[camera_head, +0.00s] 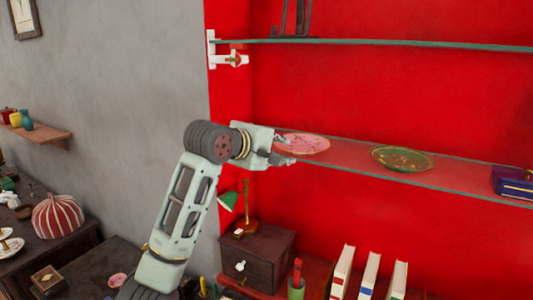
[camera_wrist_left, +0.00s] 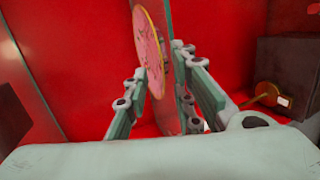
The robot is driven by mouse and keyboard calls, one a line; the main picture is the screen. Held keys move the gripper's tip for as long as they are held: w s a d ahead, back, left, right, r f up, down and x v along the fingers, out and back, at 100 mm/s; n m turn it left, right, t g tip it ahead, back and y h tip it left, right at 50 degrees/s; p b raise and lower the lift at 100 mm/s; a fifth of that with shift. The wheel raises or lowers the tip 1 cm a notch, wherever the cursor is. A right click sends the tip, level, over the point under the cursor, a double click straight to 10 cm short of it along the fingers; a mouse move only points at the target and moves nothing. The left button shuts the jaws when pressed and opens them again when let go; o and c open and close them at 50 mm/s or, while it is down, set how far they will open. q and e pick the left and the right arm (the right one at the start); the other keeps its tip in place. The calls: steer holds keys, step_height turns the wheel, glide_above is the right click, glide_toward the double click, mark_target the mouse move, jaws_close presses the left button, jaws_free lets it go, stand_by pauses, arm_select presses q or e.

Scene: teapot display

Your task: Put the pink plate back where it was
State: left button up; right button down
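The pink plate (camera_head: 305,143) lies at the left end of the middle glass shelf (camera_head: 350,158). My left gripper (camera_head: 286,150) is at the plate's near left edge, with one finger above the shelf and one lower. In the left wrist view, the plate (camera_wrist_left: 149,48) appears edge-up beside the shelf glass, and my left gripper's fingers (camera_wrist_left: 160,62) stand apart on either side of the plate's rim and the glass. A gap shows between the fingers; whether the upper finger touches the plate is unclear. My right gripper is not in view.
A green-gold plate (camera_head: 402,159) and a blue box (camera_head: 513,183) stand farther right on the same shelf. An upper glass shelf (camera_head: 400,43) runs above. Below are a green lamp (camera_head: 228,200), a dark drawer box (camera_head: 262,262) and several books (camera_head: 369,275).

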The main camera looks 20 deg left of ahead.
arm_select(q)
steer(key=b+v, duration=0.3)
steer(key=v, duration=0.6)
steer(key=shift+s, duration=0.1)
steer(key=shift+f, duration=0.1)
